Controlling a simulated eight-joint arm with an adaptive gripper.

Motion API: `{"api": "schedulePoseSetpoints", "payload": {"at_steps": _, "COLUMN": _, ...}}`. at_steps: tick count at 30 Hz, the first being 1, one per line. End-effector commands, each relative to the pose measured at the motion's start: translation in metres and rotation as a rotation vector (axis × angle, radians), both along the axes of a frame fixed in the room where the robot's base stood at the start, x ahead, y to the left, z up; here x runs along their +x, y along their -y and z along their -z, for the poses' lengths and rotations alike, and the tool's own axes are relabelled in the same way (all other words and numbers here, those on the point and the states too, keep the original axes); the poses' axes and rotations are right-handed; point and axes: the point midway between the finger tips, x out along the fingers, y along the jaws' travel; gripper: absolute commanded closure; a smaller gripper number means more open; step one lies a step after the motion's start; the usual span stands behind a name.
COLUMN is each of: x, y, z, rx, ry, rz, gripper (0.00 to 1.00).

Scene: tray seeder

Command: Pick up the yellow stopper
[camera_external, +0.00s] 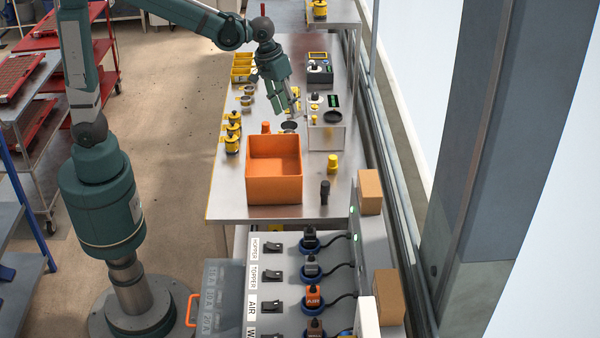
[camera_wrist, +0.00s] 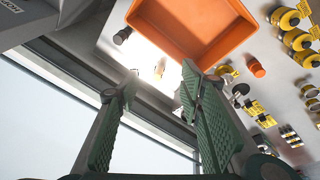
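The yellow stopper (camera_external: 333,163) stands upright on the metal table (camera_external: 228,199), just right of the orange bin (camera_external: 273,190). In the wrist view, a small yellow, washed-out shape that looks like the stopper (camera_wrist: 160,68) shows in bright glare beyond the gap between my fingers. My gripper (camera_external: 293,111) is above the table, farther back than the stopper and apart from it. In the wrist view my gripper (camera_wrist: 155,80) has its two fingers spread, with nothing between them.
A dark stopper (camera_external: 325,192) stands in front of the yellow one. An orange stopper (camera_external: 266,127) is behind the bin. A grey device (camera_external: 326,138) stands behind the yellow stopper. Yellow-and-black canisters (camera_external: 232,144) line the left edge. Cardboard boxes (camera_external: 370,192) are at front right.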

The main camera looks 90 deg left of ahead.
Motion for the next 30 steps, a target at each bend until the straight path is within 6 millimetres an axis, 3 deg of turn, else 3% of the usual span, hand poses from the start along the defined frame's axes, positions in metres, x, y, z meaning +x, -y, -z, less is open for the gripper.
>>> {"api": "schedulePoseSetpoints", "payload": {"at_steps": 14, "x": 0.07, "y": -0.023, "z": 0.051, "rx": -0.038, "ry": -0.086, "rz": -0.159, "gripper": 0.62}}
{"api": "schedulePoseSetpoints", "payload": {"at_steps": 30, "x": 0.136, "y": -0.05, "z": 0.13, "rx": -0.07, "ry": -0.182, "rz": -0.345, "gripper": 0.62}}
